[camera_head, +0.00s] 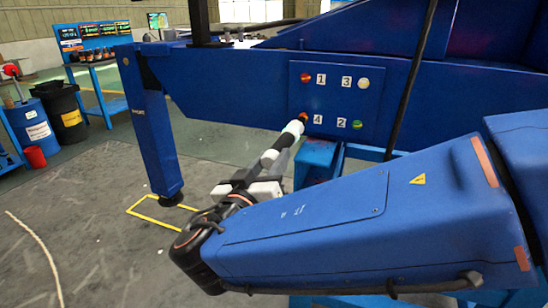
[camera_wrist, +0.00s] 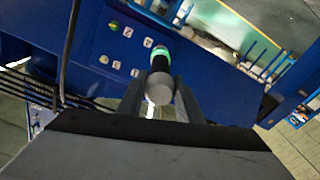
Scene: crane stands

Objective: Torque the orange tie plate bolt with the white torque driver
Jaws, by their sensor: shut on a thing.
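My gripper (camera_head: 255,186) is shut on the white torque driver (camera_head: 268,158), a slim tool with white and black bands. In the wrist view, the driver (camera_wrist: 159,90) shows a pale round butt, a black part and a green band between my fingers. The driver points up and right to the orange bolt (camera_head: 304,115) beside label 4 on the blue tie plate (camera_head: 335,102). Its tip overlaps that bolt in the head view; I cannot tell whether they touch. In the wrist view the driver hides this bolt.
A red-orange bolt (camera_head: 305,77) sits by label 1, a white bolt (camera_head: 363,83) by label 3 and a green bolt (camera_head: 357,124) by label 2. A blue stand (camera_head: 316,158) is below the plate. A black hose (camera_head: 410,80) crosses to the right.

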